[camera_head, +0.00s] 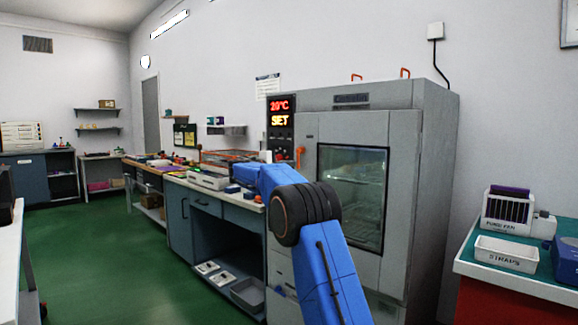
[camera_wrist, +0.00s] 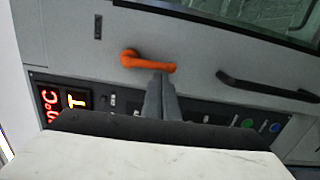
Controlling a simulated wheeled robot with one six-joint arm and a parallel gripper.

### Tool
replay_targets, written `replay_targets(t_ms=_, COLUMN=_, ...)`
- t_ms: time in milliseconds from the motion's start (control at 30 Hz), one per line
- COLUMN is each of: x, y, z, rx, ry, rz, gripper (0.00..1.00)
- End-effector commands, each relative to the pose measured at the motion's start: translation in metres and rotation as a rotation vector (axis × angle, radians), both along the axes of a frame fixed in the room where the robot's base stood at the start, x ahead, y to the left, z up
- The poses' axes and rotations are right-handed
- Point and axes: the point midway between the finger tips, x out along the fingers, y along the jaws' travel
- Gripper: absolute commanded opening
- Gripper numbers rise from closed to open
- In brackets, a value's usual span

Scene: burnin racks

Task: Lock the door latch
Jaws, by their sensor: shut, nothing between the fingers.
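The door latch is an orange lever (camera_wrist: 146,61) on the grey oven door (camera_wrist: 75,30) in the wrist view. It also shows as a small orange part (camera_head: 300,156) left of the door window in the head view. My gripper (camera_wrist: 163,76) is shut and empty. Its fingertips overlap the lever's free end in the wrist view; I cannot tell whether they touch it. The door (camera_head: 398,190) looks closed against the oven cabinet. In the head view my arm hides the gripper.
A dark bar handle (camera_wrist: 268,90) lies on the door to the right of the lever. A control panel (camera_head: 281,127) with a lit red display stands left of the door. A workbench (camera_head: 217,202) extends left, and a teal-topped table (camera_head: 512,270) stands at right.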

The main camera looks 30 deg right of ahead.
Motion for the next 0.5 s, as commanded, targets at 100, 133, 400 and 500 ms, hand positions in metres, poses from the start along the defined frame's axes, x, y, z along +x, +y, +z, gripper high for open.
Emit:
replay_targets(t_ms=100, x=-0.003, y=-0.001, z=-0.001, rx=-0.018, ry=0.051, rz=-0.001, gripper=0.00)
replay_targets(t_ms=133, x=-0.004, y=-0.002, z=-0.002, rx=-0.024, ry=0.069, rz=-0.001, gripper=0.00)
replay_targets(t_ms=400, x=-0.017, y=-0.007, z=-0.003, rx=-0.101, ry=0.278, rz=-0.001, gripper=0.00)
replay_targets(t_ms=500, x=-0.022, y=-0.009, z=-0.003, rx=-0.133, ry=0.367, rz=-0.001, gripper=0.00)
